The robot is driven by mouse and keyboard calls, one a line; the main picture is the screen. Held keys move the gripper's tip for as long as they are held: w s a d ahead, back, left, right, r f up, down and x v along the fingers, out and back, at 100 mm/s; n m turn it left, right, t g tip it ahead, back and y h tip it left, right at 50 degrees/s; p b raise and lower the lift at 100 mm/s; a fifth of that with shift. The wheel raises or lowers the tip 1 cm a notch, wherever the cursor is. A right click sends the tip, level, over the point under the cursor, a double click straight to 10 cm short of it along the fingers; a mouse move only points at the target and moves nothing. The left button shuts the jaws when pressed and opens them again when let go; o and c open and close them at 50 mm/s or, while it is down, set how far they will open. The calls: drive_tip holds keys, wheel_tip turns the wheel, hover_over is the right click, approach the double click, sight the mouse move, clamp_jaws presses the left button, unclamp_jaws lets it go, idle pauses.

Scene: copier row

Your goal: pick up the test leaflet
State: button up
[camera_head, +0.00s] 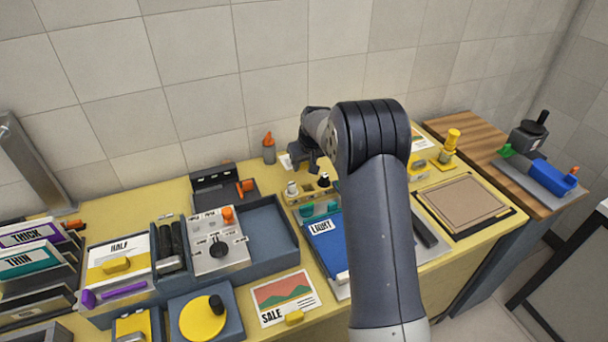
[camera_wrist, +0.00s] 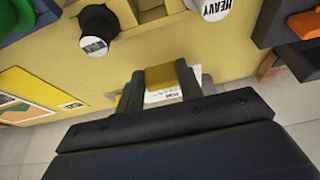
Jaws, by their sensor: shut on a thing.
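My gripper (camera_wrist: 161,76) is shut on a yellow grip block that shows between its two dark fingers in the wrist view. A white printed piece, which I take for the test leaflet (camera_wrist: 164,96), shows just below this block between the fingers. Its print is too small to read and most of it is hidden by the gripper. In the head view my gripper (camera_head: 308,160) is at the back of the yellow counter near the tiled wall, partly hidden by my arm. A small white patch shows at its left side.
Two round-topped knobs, one marked HEAVY (camera_wrist: 209,8), stand near the gripper. An orange-tipped bottle (camera_head: 268,150) stands by the wall. The SALE leaflet (camera_head: 284,296), HALF leaflet (camera_head: 118,256) and grey control panel (camera_head: 217,243) are in front and left. A brown board (camera_head: 462,200) lies right.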

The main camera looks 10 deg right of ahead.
wheel_tip(320, 180, up, 8)
drive_tip(key=p, duration=0.2)
idle(0.4)
